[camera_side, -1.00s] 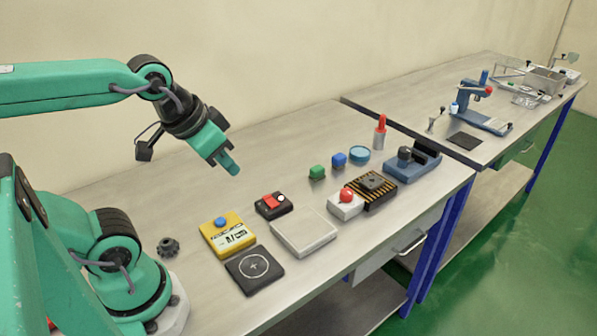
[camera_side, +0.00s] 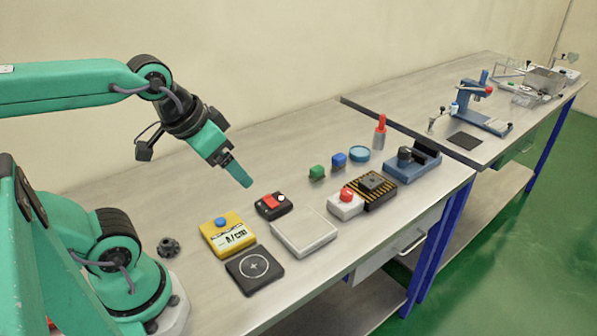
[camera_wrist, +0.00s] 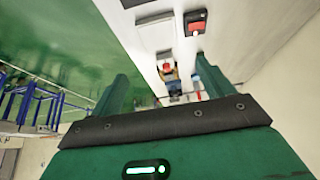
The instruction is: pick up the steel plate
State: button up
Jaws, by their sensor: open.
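A pale grey, flat square slab (camera_side: 303,232) lies on the near bench and is the most plate-like thing in view. I cannot tell for certain that it is the steel plate. It also shows near the top of the wrist view (camera_wrist: 156,33). My gripper (camera_side: 243,180) is in the air above the bench, up and to the left of the slab in the side view, touching nothing. In the wrist view the two green fingers of my gripper (camera_wrist: 165,80) are apart with nothing held between them.
Around the slab are a red-and-black switch (camera_side: 273,205), a yellow panel with a blue button (camera_side: 228,237), a black pad with a circle (camera_side: 254,270) and a red-button box (camera_side: 346,204). The bench's back left is clear.

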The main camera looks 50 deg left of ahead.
dwell(0.3)
jog(key=w+r+m+g, duration=0.1)
jog(key=w+r+m, duration=0.35)
jog(key=w, duration=0.65)
jog(key=m+g, duration=0.5)
jog(key=m, duration=0.8)
send_over(373, 180)
notch_tip(373, 180, down, 17)
jog(key=shift+s+a+f, duration=0.1)
jog(key=shift+f, duration=0.3)
jog(key=shift+f, duration=1.3)
